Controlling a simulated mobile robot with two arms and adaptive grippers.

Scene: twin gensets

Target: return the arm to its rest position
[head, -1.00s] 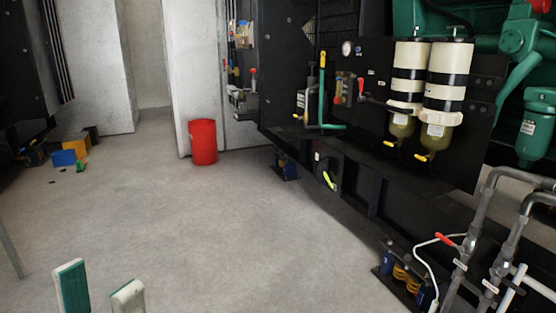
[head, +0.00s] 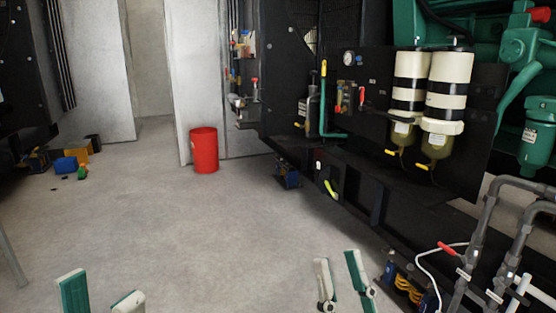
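My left gripper (head: 101,283) is at the bottom left edge. Its two green-and-white fingers point up and stand apart with only floor between them, so it is open and empty. My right gripper (head: 336,258) is at the bottom, right of centre. Its two fingers are also apart, with nothing between them. It is in front of the floor beside the black genset frame (head: 375,205). Both arms are otherwise below the picture's edge.
The genset panel has two cream-and-black filters (head: 448,85), a red handle (head: 362,97) and a yellow-tipped lever (head: 324,68). Grey pipes (head: 480,225) stand at right. A red bin (head: 204,150) stands by the wall. The middle floor (head: 200,230) is clear.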

